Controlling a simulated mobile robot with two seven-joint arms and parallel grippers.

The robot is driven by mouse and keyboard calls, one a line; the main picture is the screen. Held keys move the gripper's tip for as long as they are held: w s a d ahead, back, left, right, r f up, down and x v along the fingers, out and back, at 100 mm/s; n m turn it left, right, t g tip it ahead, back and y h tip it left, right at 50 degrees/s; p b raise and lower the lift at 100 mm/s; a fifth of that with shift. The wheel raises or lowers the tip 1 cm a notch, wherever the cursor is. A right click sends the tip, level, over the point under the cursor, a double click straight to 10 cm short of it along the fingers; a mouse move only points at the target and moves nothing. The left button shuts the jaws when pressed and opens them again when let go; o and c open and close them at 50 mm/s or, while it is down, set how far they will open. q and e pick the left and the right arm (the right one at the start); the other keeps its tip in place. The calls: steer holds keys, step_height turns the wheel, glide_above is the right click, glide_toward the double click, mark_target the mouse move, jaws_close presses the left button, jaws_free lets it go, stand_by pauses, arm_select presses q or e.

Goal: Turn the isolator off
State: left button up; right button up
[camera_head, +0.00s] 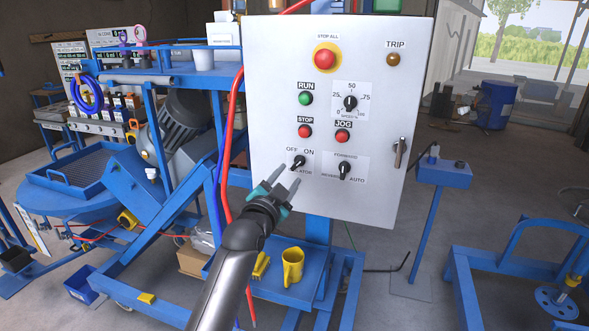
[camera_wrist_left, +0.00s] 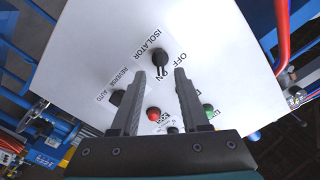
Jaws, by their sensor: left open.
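The isolator switch (camera_head: 298,162) is a black rotary knob on the lower left of the white control panel (camera_head: 262,110). OFF is printed at its upper left and ON at its upper right; its pointer appears to lean toward ON. My left gripper (camera_head: 287,177) is open and empty, just below and in front of the knob, seemingly apart from it. The ISOLATOR label is partly covered by the gripper in the head view. My right gripper is out of view.
To the right of the isolator is a forward/reverse/auto knob (camera_head: 345,168). Above are the red stop button (camera_head: 305,131), jog button (camera_head: 342,135) and green run button (camera_head: 306,98). A red cable (camera_head: 229,130) hangs beside the panel's left edge. A door handle (camera_head: 400,152) protrudes at right.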

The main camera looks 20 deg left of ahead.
mark_target(296, 167)
arm_select(q)
steer(key=shift+w+d, duration=0.1)
steer(key=shift+w, duration=2.65)
jaws_close()
